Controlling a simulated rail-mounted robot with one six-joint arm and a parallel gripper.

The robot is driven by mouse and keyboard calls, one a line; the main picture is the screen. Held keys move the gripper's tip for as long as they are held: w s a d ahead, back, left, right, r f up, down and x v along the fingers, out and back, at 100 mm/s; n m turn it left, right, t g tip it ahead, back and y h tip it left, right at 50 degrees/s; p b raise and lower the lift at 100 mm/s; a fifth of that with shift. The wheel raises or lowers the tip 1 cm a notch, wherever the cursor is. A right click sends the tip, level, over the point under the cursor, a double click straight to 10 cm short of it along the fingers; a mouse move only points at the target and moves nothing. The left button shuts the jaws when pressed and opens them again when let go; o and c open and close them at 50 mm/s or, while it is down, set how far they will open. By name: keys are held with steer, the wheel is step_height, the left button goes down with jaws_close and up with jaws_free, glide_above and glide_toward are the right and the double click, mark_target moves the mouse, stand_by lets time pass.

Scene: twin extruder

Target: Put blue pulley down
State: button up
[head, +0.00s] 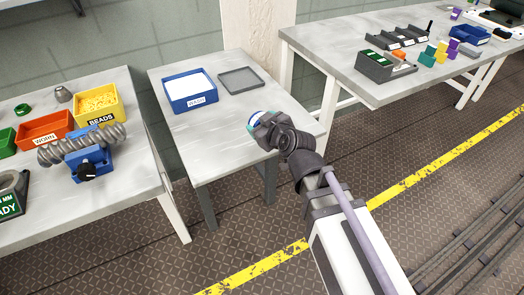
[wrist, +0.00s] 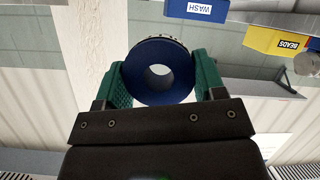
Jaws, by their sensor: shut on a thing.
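The blue pulley (wrist: 158,90) is a dark blue ring with a round hole in its middle. In the wrist view it sits between the two green fingers of my gripper (wrist: 160,82), which touch its left and right sides. In the head view my gripper (head: 258,122) is over the front right part of the middle table (head: 225,135). There only a small blue and white part of the pulley (head: 254,118) shows; my gripper hides the rest. I cannot tell how high the pulley is above the table.
On the middle table stand a blue WASH bin (head: 189,103) and a flat grey tray (head: 240,80). The table's front left is clear. The left table holds a yellow BEADS bin (head: 98,101), an orange WORN bin (head: 44,130) and a grey screw (head: 80,144) on a blue stand.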

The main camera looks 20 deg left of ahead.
step_height(320, 180, down, 7)
steer(key=b, duration=0.5)
steer(key=shift+r, duration=0.25)
steer(key=shift+f, duration=0.15)
steer(key=o, duration=0.7)
steer(key=shift+o, duration=0.2)
